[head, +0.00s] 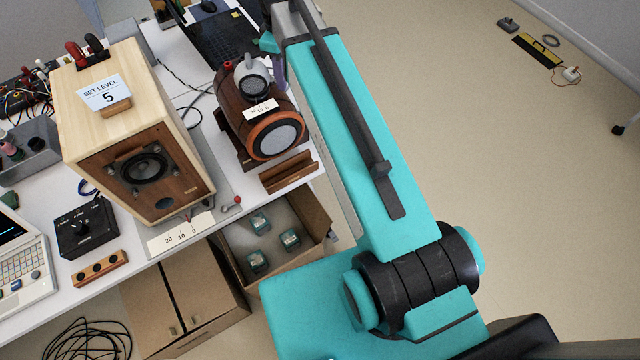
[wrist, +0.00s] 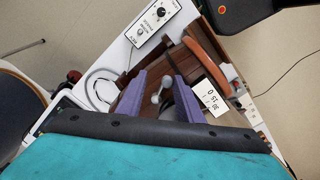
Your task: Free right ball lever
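A brown barrel-shaped speaker (head: 233,118) with an orange-ringed front stands on the table in the head view; a grey pod with a dark round face (head: 252,84) sits on top. A small red ball (head: 228,66) shows at its upper left. A short lever with a red ball end (head: 236,200) lies beside the light wooden speaker's base (head: 150,175). In the wrist view my gripper's purple fingers (wrist: 160,98) are apart, with a rounded grey piece (wrist: 166,82) between them. I cannot tell whether they touch it, or whether it is a ball lever. My arm hides most of the gripper in the head view.
A scale card (wrist: 210,98) is close right of my fingers. A control box with a knob (wrist: 160,14) stands beyond them. A brown wooden rack (head: 289,173) is at the table edge, above an open cardboard box (head: 318,222). The floor at right is mostly clear.

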